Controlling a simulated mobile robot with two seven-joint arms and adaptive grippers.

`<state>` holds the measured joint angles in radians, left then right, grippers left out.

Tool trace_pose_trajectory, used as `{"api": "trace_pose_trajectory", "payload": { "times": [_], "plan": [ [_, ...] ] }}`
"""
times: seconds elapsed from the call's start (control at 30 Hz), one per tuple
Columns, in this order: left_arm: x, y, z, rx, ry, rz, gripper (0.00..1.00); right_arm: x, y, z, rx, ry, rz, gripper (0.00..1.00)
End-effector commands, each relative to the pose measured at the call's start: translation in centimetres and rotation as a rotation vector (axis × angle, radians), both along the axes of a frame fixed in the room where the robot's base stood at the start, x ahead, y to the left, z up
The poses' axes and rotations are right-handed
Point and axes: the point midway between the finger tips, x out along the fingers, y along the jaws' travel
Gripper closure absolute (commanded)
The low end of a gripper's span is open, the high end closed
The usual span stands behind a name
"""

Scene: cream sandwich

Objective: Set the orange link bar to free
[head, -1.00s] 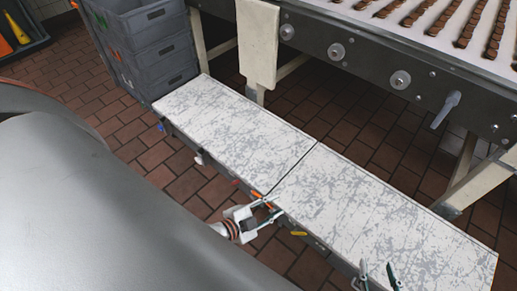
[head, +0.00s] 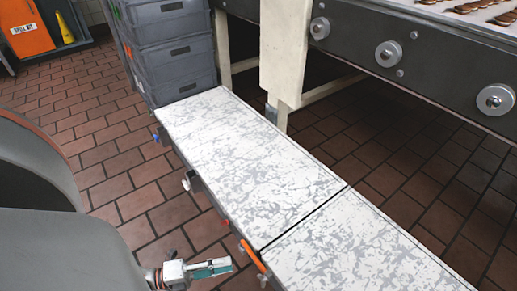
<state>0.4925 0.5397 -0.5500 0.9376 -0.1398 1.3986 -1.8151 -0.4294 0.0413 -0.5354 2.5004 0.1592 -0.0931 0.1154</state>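The orange link bar (head: 253,256) is on the near side edge of the white, grey-streaked bench top (head: 240,150), by the dark seam between its two sections. It lies slanted along that edge, and its lower end is near a dark fitting. My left gripper (head: 218,268) is to the left of the bar, low in the picture, with its teal fingers pointing right. A gap shows between the fingertips and the bar. The fingers overlap from this angle, so their opening is unclear. My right gripper is out of view.
Stacked grey crates (head: 172,60) stand at the bench's far end. A dark machine (head: 430,70) with round knobs and a hanging cream panel (head: 287,50) is behind the bench. Small blue and white fittings line the near edge. The brick-tiled floor (head: 70,110) is open at left.

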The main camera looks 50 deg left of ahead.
Motion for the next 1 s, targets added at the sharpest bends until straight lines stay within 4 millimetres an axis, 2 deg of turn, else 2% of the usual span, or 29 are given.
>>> {"api": "trace_pose_trajectory", "payload": {
  "times": [0.03, 0.17, 0.6, 0.77, 1.0],
  "plan": [
    [-0.3, 0.4, -0.5, 0.008, -0.004, 0.001, 0.71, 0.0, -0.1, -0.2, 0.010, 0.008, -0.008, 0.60],
    [0.7, 0.5, -0.1, 0.012, -0.024, 0.003, 0.71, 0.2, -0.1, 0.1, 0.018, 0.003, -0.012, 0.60],
    [6.1, -2.3, 0.0, 0.011, -0.024, 0.004, 0.71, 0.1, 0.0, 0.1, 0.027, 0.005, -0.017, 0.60],
    [7.0, -2.8, 0.0, 0.011, -0.022, 0.003, 0.71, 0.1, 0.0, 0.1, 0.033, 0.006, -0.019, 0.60],
    [7.1, -2.9, 0.0, 0.011, -0.021, 0.003, 0.71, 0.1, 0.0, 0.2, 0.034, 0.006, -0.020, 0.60]
  ]
}}
